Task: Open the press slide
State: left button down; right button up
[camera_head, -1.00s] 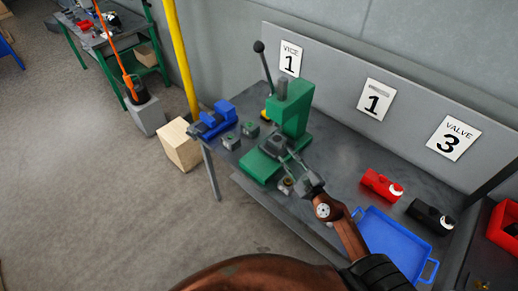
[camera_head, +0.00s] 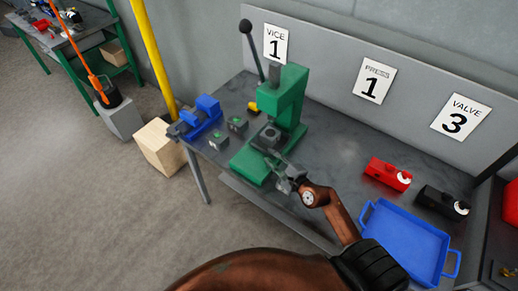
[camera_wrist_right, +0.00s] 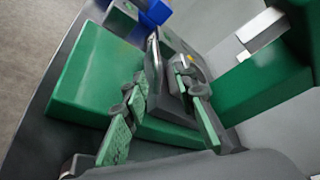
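The green press (camera_head: 284,100) stands on the grey bench with its long black-knobbed lever raised. Its grey slide (camera_head: 268,137) sits low at the front of the press, above the green base (camera_head: 250,165). My right gripper (camera_head: 276,160) is at the front of the slide. In the right wrist view, the two green-padded fingers of this gripper (camera_wrist_right: 165,90) are apart, with dark grey slide parts (camera_wrist_right: 178,105) between and beyond them. I cannot tell whether either finger touches the slide. My left gripper is not in view.
A blue vice (camera_head: 203,118) and small grey-green blocks (camera_head: 237,124) are left of the press. A red valve (camera_head: 388,173), a black valve (camera_head: 442,202) and a blue tray (camera_head: 405,242) are to the right. A wall panel (camera_head: 330,65) stands behind.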

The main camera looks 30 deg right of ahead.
aim_at(260, 149)
jog(key=x, duration=0.5)
jog(key=a+x, duration=0.1)
jog(key=x, duration=0.1)
jog(key=shift+w+r, duration=0.15)
jog(key=shift+w, duration=0.05)
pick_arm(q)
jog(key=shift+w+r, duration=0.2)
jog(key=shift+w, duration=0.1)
pick_arm(e)
jog(key=shift+w, duration=0.1)
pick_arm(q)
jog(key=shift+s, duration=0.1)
pick_arm(e)
jog(key=shift+c, duration=0.2)
grip_shut()
